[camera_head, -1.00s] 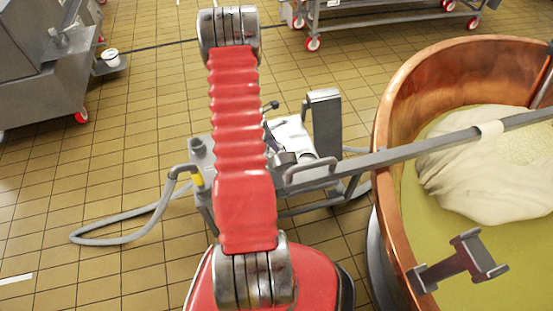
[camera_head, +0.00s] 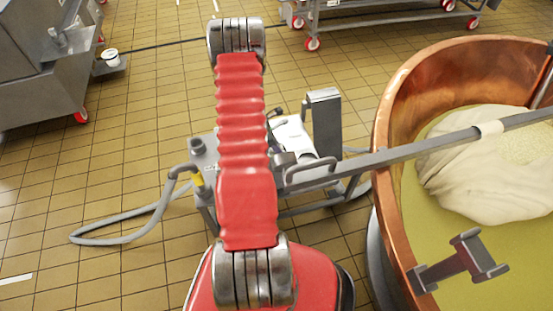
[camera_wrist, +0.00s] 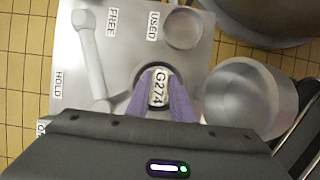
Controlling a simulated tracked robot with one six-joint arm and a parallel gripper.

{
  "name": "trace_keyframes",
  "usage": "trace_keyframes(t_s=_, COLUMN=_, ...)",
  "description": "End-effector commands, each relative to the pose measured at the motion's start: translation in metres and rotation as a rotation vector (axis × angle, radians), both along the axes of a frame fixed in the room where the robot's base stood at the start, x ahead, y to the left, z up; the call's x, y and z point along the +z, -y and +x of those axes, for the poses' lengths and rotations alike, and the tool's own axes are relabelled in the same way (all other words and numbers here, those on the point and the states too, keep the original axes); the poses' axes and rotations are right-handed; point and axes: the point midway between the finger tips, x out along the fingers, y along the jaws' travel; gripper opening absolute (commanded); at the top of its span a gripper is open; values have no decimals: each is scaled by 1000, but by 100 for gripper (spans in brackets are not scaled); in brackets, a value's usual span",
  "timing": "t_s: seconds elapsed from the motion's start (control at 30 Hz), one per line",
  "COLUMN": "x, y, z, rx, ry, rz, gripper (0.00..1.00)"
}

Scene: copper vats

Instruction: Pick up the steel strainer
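In the wrist view, my gripper (camera_wrist: 163,82) has two purple fingers standing apart, open, over a dark-ringed round thing with a label reading G274 (camera_wrist: 158,88). I cannot tell whether the fingers touch it. A large round steel vessel (camera_wrist: 250,92) is right of the fingers, and a smaller round steel cup (camera_wrist: 184,28) is above them. No holes can be made out, so I cannot tell which is the strainer. In the head view my gripper is hidden.
The steel surface (camera_wrist: 70,75) carries labels FREE, USED and HOLD. In the head view, a copper vat (camera_head: 388,180) with pale curd stands on the right, crossed by a grey bar (camera_head: 400,153). A grey hose (camera_head: 150,225) lies on the tiled floor.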

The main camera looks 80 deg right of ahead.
Motion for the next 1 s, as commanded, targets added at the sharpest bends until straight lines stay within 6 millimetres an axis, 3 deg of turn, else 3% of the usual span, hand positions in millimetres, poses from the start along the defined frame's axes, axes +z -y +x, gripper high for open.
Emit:
trace_keyframes(t_s=0.27, x=0, y=0, z=0, rx=0, ry=0, rz=0, gripper=0)
trace_keyframes(t_s=0.77, x=2, y=0, z=0, rx=-1, ry=0, rz=0, gripper=0)
trace_keyframes(t_s=1.0, x=20, y=1, z=0, rx=0, ry=1, rz=-3, gripper=0)
